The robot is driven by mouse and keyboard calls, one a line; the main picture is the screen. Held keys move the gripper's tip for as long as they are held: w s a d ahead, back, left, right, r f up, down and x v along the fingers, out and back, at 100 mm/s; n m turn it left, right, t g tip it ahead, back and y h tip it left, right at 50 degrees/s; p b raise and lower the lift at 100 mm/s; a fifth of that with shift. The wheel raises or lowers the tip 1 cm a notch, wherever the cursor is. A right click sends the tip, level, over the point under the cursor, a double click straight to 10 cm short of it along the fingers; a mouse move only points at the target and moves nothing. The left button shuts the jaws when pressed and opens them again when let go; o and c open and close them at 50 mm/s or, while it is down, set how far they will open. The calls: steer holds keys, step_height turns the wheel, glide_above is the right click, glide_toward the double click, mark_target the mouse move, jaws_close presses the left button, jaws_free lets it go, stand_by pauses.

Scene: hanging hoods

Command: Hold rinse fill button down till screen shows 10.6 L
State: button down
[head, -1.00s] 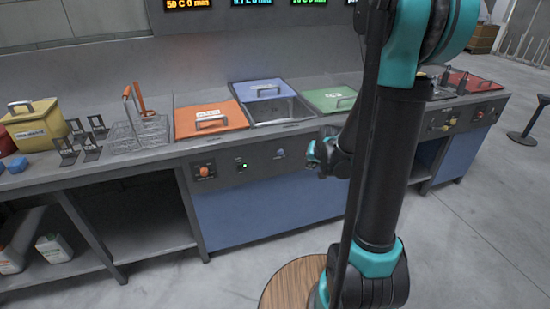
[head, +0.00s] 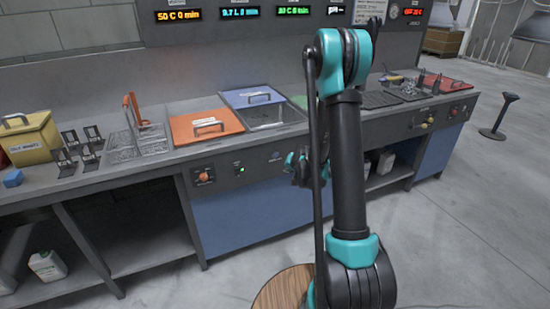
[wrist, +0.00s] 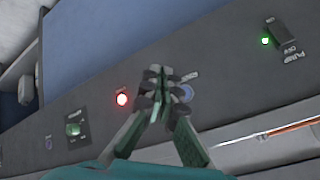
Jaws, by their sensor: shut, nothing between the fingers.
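The rinse fill button is a round blue button (head: 275,156) on the grey front panel, below the blue-lidded tank. It shows in the wrist view (wrist: 187,93) beside my fingertips, partly hidden by them. My gripper (wrist: 158,76) is shut and empty, its fingertips close in front of the panel, between the blue button and a lit red lamp. I cannot tell whether it touches the panel; the button does not look covered by the tips. In the head view my gripper (head: 291,160) is just right of the button. The blue screen (head: 240,14) appears to read 9.7 L, 0 min.
A pump switch (wrist: 285,40) with a green light sits beside the button. An orange-lidded tank (head: 205,124) and a wire basket rack (head: 140,130) stand on the counter.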

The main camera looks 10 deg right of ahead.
mark_target(276, 155)
steer(key=shift+w+a, duration=0.45)
steer(key=shift+w, duration=0.95)
steer(key=shift+w+a, duration=0.45)
steer(key=shift+w, duration=0.9)
steer(key=shift+w+a, duration=0.45)
steer(key=shift+w, duration=0.95)
steer(key=shift+w, duration=0.15)
steer(key=shift+w+a, duration=0.15)
steer(key=shift+w, duration=0.1)
steer(key=shift+w+a, duration=0.1)
steer(key=shift+w, duration=0.25)
stand_by(3.1)
